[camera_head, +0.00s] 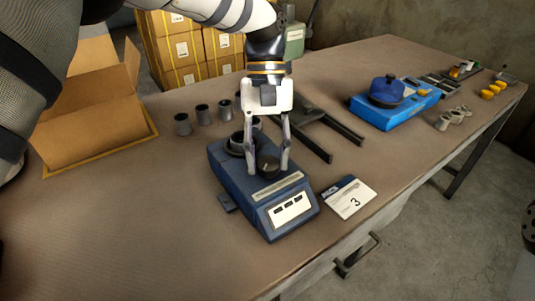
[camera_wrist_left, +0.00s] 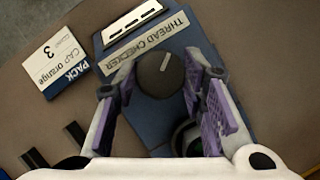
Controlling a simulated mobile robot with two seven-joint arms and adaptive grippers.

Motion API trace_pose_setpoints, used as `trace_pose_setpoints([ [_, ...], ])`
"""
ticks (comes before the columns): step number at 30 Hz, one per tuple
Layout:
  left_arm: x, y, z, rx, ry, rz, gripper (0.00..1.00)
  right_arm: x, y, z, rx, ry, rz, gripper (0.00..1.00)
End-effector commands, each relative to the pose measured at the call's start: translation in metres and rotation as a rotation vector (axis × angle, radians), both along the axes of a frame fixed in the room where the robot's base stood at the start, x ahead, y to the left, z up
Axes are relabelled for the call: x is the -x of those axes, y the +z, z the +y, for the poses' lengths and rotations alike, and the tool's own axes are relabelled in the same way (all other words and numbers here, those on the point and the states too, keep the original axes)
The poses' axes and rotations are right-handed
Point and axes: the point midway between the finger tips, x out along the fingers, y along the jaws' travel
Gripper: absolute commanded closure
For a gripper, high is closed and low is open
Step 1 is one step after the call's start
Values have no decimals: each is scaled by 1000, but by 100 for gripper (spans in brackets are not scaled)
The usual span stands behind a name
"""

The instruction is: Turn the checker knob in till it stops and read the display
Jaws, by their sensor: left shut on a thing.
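The blue thread checker (camera_head: 225,170) stands on the table. Its dark round knob (camera_head: 268,165) is on the top face, and in the left wrist view the knob (camera_wrist_left: 160,75) bears a pale pointer line. My left gripper (camera_head: 270,168) points down with its fingers on either side of the knob, shut on it. The checker's white display (camera_head: 289,210) has three dark windows, too small to read. Part of the checker behind the knob is hidden by the fingers. My right gripper is not in view.
A card (camera_head: 349,197) reading "cap orange 3" lies right of the checker. Several dark cups (camera_head: 203,115) stand behind it. A blue device (camera_head: 395,105) is farther right, beside small metal cups (camera_head: 457,115). An open cardboard box (camera_head: 95,120) stands at left.

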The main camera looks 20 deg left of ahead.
Motion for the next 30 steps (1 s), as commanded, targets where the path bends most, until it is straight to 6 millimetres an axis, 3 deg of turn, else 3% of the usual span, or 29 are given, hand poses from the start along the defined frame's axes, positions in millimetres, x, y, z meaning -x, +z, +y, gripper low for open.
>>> trace_pose_setpoints([
  [24,1,0,-5,-1,-775,3,90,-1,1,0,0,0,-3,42],
  [30,1,-2,-4,1,-849,4,90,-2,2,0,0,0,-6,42],
])
